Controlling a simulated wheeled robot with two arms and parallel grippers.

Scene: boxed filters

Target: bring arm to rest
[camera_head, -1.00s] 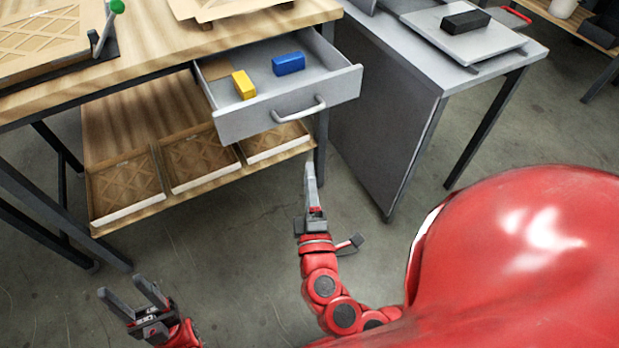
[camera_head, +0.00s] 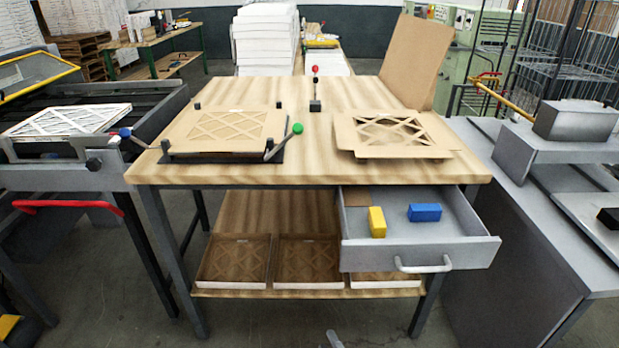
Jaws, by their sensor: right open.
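Only the tip of my right gripper (camera_head: 335,340) shows, at the bottom edge of the head view. It is on the floor side, in front of and below the open drawer (camera_head: 420,257), and apart from it. I see nothing held at the visible tip. The rest of my right arm is below the picture. My left gripper and arm are out of view.
The wooden workbench (camera_head: 330,175) holds two cardboard filter frames (camera_head: 222,132) (camera_head: 400,134). The pulled-out drawer juts forward with a yellow block (camera_head: 377,222) and a blue block (camera_head: 424,212) inside. A conveyor stands left, a grey table (camera_head: 545,240) right. Floor in front is clear.

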